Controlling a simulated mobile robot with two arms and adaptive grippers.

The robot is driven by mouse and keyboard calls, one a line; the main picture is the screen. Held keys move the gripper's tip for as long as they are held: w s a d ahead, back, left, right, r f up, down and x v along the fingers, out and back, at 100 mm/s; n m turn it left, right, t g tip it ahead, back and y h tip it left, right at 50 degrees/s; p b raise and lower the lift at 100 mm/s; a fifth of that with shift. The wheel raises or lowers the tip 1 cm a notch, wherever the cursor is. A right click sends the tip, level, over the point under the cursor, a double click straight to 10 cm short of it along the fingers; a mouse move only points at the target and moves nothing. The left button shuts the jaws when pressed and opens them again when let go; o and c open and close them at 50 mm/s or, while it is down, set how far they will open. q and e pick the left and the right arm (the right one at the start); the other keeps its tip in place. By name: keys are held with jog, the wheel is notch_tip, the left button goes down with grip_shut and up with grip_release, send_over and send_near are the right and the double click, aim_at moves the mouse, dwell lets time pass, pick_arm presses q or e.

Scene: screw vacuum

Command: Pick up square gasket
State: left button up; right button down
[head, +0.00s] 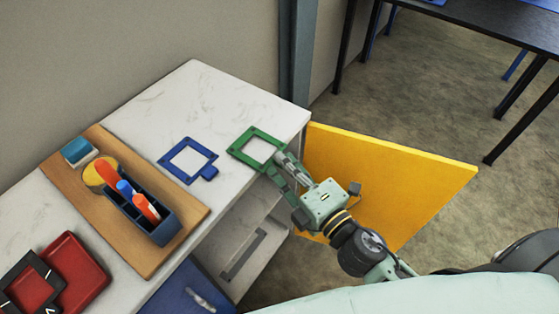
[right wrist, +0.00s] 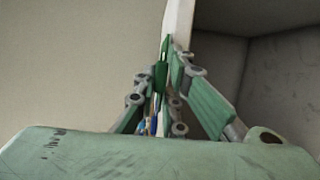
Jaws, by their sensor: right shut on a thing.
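A green square gasket (head: 241,143) with an open middle is at the right end of the white counter. My right gripper (head: 276,170) is shut on its near right edge; the fingertips also show in the right wrist view (right wrist: 165,85), closed on the thin green gasket (right wrist: 163,62). I cannot tell whether the gasket touches the counter. A blue square gasket (head: 199,175) with a tab lies on the counter to the left of the green one. My left gripper is not in view.
A wooden board (head: 190,222) holds a dark blue caddy (head: 160,224) with orange and blue tools. A red tray (head: 88,285) sits at the lower left. Below the white counter (head: 180,97) are an open compartment (head: 238,240) and a yellow door (head: 400,175) standing open.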

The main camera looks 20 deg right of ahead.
notch_tip(320, 180, up, 4)
jog(key=shift+p, duration=0.75)
jog(key=s+d+r+p, duration=0.1)
jog(key=s+d+r, duration=0.5)
jog(key=d, duration=0.3)
jog(key=shift+s+r, duration=0.2)
jog(key=shift+s, duration=0.45)
